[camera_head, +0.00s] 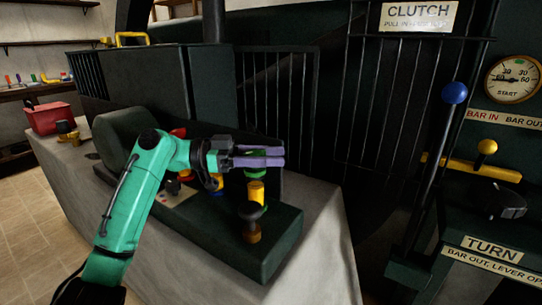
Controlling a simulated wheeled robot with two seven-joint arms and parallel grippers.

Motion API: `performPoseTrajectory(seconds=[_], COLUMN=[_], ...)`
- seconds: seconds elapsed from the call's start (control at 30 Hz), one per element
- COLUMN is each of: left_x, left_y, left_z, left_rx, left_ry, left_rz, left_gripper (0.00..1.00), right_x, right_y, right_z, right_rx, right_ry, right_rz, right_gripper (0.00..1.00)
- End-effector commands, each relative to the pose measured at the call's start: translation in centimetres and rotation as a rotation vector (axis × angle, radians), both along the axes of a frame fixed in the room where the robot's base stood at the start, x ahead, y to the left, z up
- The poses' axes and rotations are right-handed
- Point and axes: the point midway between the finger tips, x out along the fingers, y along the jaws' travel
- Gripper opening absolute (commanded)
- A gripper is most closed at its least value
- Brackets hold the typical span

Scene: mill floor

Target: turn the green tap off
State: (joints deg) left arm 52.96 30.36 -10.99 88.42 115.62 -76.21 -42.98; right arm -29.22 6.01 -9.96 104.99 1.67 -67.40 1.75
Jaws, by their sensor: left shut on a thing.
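My left gripper (277,156), with purple fingers, reaches in from the left over the dark green machine block. It is shut on the green tap (257,174), whose green part shows just under and between the fingers. The fingers hide most of the tap's handle, so I cannot tell how far it is turned. A yellow piece (257,192) stands just below and in front of the green tap. My right gripper is not in view.
A blue tap (216,182) and a red one sit close by, partly behind my left wrist. A dark knob with a brown base (251,226) stands in front. A barred guard (278,100) rises behind. A blue-knobbed lever (454,93) stands at the right. A red box (50,117) sits far left.

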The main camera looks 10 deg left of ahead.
Motion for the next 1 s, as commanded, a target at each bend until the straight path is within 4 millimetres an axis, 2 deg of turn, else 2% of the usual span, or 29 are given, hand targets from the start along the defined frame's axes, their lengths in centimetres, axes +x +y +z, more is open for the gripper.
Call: performPoseTrajectory(seconds=[0.07, 0.1, 0.13, 0.17, 0.77, 1.0], left_x=[0.05, 0.05, 0.05, 0.04, 0.05, 0.61], left_y=[0.10, 0.10, 0.09, 0.09, 0.05, 0.23], left_z=[-0.15, -0.15, -0.15, -0.14, -0.13, -0.12], left_rx=[0.002, 0.003, 0.002, 0.002, 0.004, 0.013], left_ry=[0.002, 0.002, 0.002, 0.002, 0.001, 0.000], left_rz=[0.002, 0.002, 0.002, 0.002, 0.017, 0.230], left_gripper=[0.00, 0.58, 0.69, 0.76, 0.76, 0.76], right_x=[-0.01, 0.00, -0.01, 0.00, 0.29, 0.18], right_y=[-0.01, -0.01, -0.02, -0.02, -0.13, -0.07], right_z=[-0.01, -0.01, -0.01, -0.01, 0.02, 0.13], right_rx=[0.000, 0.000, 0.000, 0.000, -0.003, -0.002], right_ry=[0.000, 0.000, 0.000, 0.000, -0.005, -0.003], right_rz=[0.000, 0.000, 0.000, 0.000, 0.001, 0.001], right_gripper=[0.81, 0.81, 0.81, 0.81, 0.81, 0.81])
